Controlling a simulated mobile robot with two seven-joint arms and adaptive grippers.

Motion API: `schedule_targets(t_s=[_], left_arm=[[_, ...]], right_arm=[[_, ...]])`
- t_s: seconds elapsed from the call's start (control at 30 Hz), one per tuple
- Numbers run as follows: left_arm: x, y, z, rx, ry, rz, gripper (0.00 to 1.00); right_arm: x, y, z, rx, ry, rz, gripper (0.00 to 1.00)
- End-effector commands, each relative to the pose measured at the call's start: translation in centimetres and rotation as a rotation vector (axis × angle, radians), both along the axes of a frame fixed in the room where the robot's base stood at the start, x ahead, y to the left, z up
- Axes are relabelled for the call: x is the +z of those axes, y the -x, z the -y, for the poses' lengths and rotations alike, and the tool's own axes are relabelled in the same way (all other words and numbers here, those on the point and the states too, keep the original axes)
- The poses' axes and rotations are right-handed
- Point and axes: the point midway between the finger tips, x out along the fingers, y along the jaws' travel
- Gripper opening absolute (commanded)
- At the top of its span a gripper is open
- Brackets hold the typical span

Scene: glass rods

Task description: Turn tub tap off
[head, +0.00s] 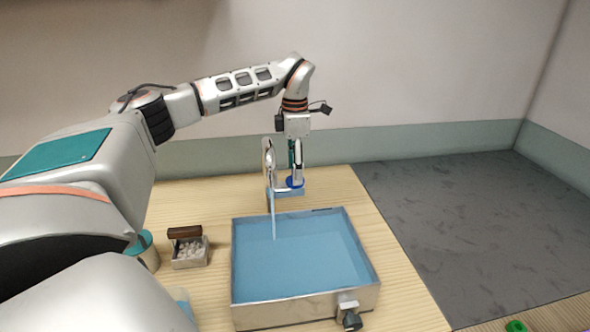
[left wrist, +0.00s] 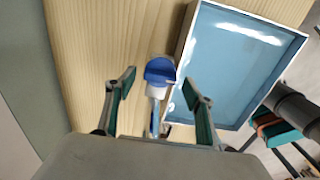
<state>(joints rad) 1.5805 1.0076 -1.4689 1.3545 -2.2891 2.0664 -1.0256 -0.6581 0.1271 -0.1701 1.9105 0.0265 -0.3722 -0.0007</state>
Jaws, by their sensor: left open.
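The tap has a blue handle (head: 295,182), seen from above in the left wrist view (left wrist: 160,70). A thin pale stream of water (head: 273,215) runs from the tap's spout down into the tub (head: 305,298). The tub is metal-rimmed and holds blue water; part of it shows in the left wrist view (left wrist: 186,35). My left gripper (head: 290,162) points down over the tap. In the left wrist view its open fingers (left wrist: 159,80) stand on either side of the handle, with a gap to each. My right gripper is not in view.
A small box of white pieces (head: 190,255) with a brown block (head: 184,232) stands left of the tub. A teal-rimmed container (head: 147,250) is partly hidden by my arm. A drain fitting (head: 348,308) juts from the tub's front. A dark grey surface (head: 470,220) lies right.

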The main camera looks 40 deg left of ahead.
Motion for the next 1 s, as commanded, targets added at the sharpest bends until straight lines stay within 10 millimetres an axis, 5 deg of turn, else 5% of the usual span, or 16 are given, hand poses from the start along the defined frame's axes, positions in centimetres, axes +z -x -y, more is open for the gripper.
schedule_targets(t_s=[0.37, 0.53, 1.0], left_arm=[[-0.75, 0.00, 0.04, -0.001, 0.001, 0.001, 0.53], [-0.74, 0.00, 0.04, -0.001, 0.001, 0.001, 0.15], [-0.66, -0.03, 0.06, -0.079, 0.001, 0.002, 0.15]], right_arm=[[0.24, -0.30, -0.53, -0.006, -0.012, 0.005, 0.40], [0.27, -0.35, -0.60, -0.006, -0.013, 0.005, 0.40], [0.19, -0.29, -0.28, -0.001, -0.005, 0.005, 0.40]])
